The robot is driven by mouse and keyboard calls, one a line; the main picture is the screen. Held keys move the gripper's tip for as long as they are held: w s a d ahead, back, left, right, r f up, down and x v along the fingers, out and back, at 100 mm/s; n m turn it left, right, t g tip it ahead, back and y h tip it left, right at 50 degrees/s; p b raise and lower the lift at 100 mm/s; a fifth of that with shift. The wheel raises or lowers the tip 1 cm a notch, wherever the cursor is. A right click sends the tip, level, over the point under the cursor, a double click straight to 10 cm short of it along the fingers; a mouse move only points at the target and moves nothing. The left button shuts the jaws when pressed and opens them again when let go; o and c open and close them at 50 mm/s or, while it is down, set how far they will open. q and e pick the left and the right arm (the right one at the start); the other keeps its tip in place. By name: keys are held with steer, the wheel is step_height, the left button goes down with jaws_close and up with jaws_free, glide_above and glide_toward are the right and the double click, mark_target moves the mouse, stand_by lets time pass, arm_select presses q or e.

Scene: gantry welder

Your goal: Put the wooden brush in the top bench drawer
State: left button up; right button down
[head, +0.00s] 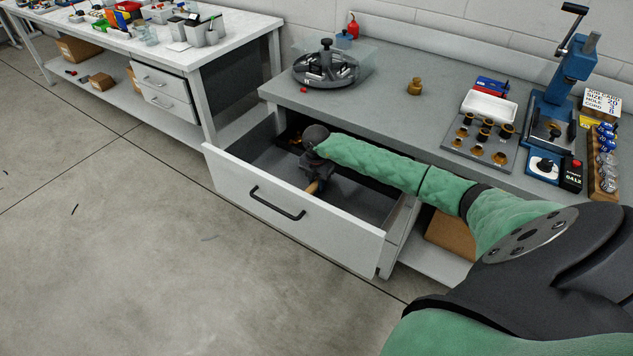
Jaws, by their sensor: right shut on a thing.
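The top bench drawer (345,233) is pulled open from the grey bench, with its white front and black handle facing the floor. My right gripper (315,179) reaches over the bench side into the open drawer and points down. It is shut on the wooden brush (313,187). Only a short tan wooden part of the brush shows below the fingers, inside the drawer opening. The rest of the brush is hidden by the gripper, and I cannot tell whether it touches the drawer floor. My left gripper is not in view.
The grey bench top (385,97) holds a round carousel (326,68), a brass piece (414,87), a tray of dark cylinders (485,133) and a blue press (567,85). A second white bench (180,62) stands at the left.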

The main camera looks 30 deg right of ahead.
steer(key=shift+f, duration=0.15)
steer(key=c, duration=1.3)
jaws_free()
steer(key=shift+o, duration=0.7)
